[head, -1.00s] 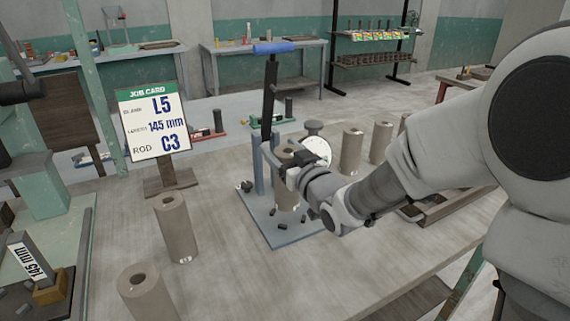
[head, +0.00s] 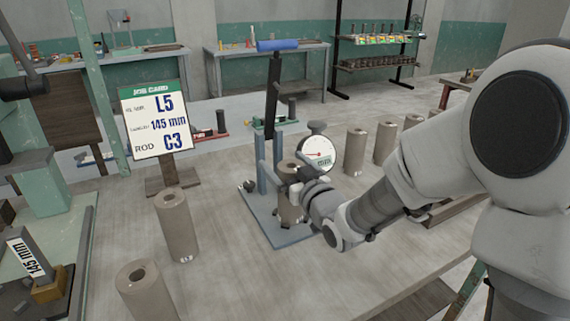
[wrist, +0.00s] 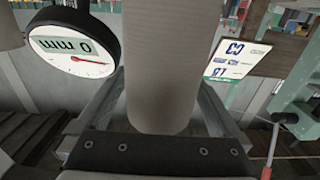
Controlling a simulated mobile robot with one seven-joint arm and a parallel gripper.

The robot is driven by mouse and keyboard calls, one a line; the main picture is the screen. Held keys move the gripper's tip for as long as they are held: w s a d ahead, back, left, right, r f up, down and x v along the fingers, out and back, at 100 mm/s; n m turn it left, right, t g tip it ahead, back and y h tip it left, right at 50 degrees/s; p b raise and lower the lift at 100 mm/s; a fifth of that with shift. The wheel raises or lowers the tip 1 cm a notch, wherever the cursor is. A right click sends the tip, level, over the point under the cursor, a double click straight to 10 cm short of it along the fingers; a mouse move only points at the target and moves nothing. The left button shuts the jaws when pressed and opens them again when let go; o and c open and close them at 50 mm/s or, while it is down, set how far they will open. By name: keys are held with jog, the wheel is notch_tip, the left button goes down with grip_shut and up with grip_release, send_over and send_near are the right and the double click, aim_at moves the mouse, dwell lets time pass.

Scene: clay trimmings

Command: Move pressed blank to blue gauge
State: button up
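The blue gauge (head: 262,222) stands mid-table, with a blue-grey base plate, uprights and a long dark lever with a blue handle (head: 278,45). Its round white dial (head: 318,153) also shows in the wrist view (wrist: 72,50), reading 0 mm. My gripper (head: 297,183) is at this gauge, with its fingers on both sides of a grey-brown clay cylinder, the blank (head: 290,209). In the wrist view the blank (wrist: 160,70) fills the space between the fingers and looks held. It is upright over the base plate; I cannot tell whether its bottom touches the plate.
Hollow cylinders stand at front left (head: 176,225), (head: 147,290) and in a row to the right (head: 355,150). A job card (head: 155,120) reads L5, 145 mm, C3. Red (head: 208,136) and green (head: 262,122) devices stand behind. A green press (head: 45,165) is left.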

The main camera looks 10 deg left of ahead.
jog(key=shift+r, duration=0.15)
jog(key=shift+s+d, duration=0.15)
jog(key=b+v, duration=0.8)
jog(key=v, duration=0.4)
jog(key=s+d+f+m+g+h, duration=0.1)
jog(key=s+d+f+m+h, duration=0.15)
jog(key=d+h, duration=0.4)
jog(key=s+d+f+m+g+h, duration=0.1)
jog(key=d+m+h, duration=0.25)
jog(key=d, duration=0.55)
jog(key=s+d+f+g, duration=0.1)
jog(key=s+f+g, duration=0.1)
jog(key=s, duration=0.5)
jog(key=s+d+f+m+g, duration=0.1)
jog(key=s+g, duration=0.3)
jog(key=s, duration=0.4)
jog(key=shift+s+d+f+g+h, duration=0.15)
jog(key=shift+d+f+g+h, duration=0.15)
jog(key=shift+f+g+h, duration=0.15)
